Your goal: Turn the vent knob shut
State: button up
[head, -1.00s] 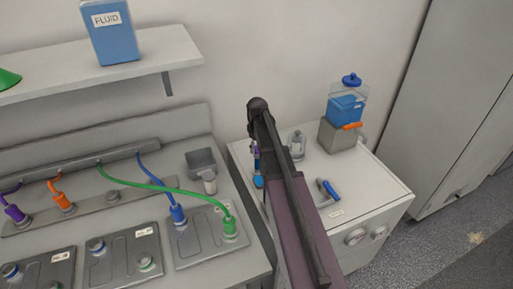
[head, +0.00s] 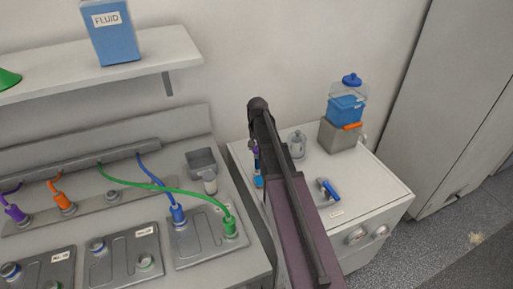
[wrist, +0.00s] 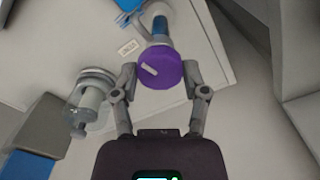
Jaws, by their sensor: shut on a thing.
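A round purple knob (wrist: 161,68) with a white bar mark on its face shows in the wrist view, in front of a blue and grey fitting. My gripper (wrist: 160,78) is shut on this knob, one finger at each side. I take it to be the vent knob. In the head view only a thin purple and blue strip (head: 257,165) shows at the left edge of my arm; the arm hides the rest and my fingertips.
The white cabinet (head: 385,190) carries a glass jar (head: 297,143), a blue-handled valve (head: 328,189), and a grey block (head: 337,136) with an orange lever and a blue-filled container above. The battery bench (head: 255,262) stands to the left. Cabinet top at right is clear.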

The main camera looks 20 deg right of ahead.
jog(key=shift+m, duration=1.3)
jog(key=o, duration=1.1)
jog(key=shift+o, duration=0.2)
jog(key=s+a+n, duration=0.3)
jog(key=s+a, duration=0.2)
jog(key=s, duration=0.1)
jog(key=s+a+n, duration=0.3)
jog(key=s+a, duration=0.2)
jog(key=s, duration=0.2)
jog(key=s+a+n, duration=0.3)
jog(key=s+a, duration=0.2)
jog(key=s, duration=0.1)
jog(key=shift+s+a, duration=0.15)
jog(key=shift+s, duration=0.1)
